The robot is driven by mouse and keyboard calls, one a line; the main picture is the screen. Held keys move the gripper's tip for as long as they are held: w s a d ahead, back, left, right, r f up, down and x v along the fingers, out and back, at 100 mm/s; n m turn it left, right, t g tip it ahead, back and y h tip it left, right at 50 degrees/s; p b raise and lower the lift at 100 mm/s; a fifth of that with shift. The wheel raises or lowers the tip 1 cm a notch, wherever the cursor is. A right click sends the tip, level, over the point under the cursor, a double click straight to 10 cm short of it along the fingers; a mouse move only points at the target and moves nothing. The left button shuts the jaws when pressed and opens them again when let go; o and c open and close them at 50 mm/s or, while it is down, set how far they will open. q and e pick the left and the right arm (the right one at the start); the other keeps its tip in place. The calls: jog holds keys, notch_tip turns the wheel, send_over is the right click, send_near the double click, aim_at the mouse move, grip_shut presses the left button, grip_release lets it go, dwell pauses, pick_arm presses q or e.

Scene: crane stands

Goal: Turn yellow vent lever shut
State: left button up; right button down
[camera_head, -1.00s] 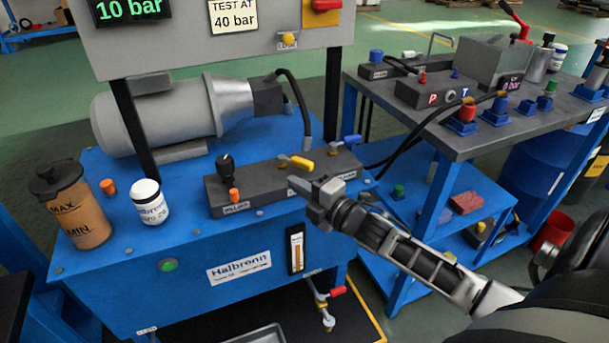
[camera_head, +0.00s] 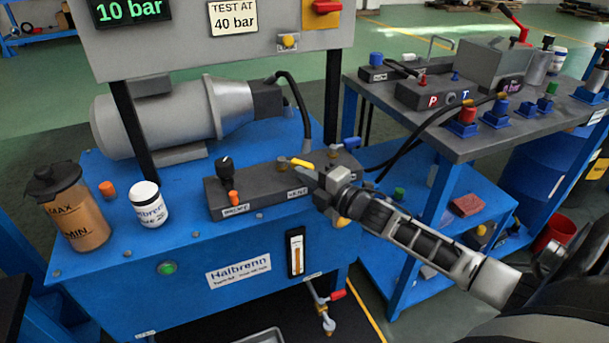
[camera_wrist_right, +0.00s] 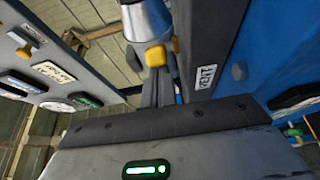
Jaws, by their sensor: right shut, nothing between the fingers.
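The yellow vent lever (camera_head: 301,163) sits on top of the dark valve block (camera_head: 255,190), above the VENT label, and points to the right. My right gripper (camera_head: 312,178) is shut and empty, with its tips close to the lever's free end. I cannot tell whether they touch it. In the right wrist view the lever's yellow end (camera_wrist_right: 155,56) shows just past the shut fingers (camera_wrist_right: 160,85), and the VENT label (camera_wrist_right: 206,76) is to the right. My left gripper is not in view.
A black knob (camera_head: 225,165) and an orange cap (camera_head: 234,197) stand on the block's left part. A side bench (camera_head: 480,140) stands at right.

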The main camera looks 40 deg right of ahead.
aim_at(317, 170)
jog(key=shift+d, duration=0.35)
jog(key=shift+w+d, duration=0.2)
jog(key=shift+d, duration=0.35)
jog(key=shift+w+d, duration=0.35)
jog(key=shift+d, duration=0.55)
jog(key=shift+w+d, duration=0.5)
jog(key=shift+d, duration=0.1)
jog(key=shift+w+d+b, duration=0.3)
jog(key=shift+d, duration=0.05)
jog(key=shift+w+d, duration=0.1)
jog(key=shift+d+r, duration=0.1)
jog(key=shift+r, duration=0.05)
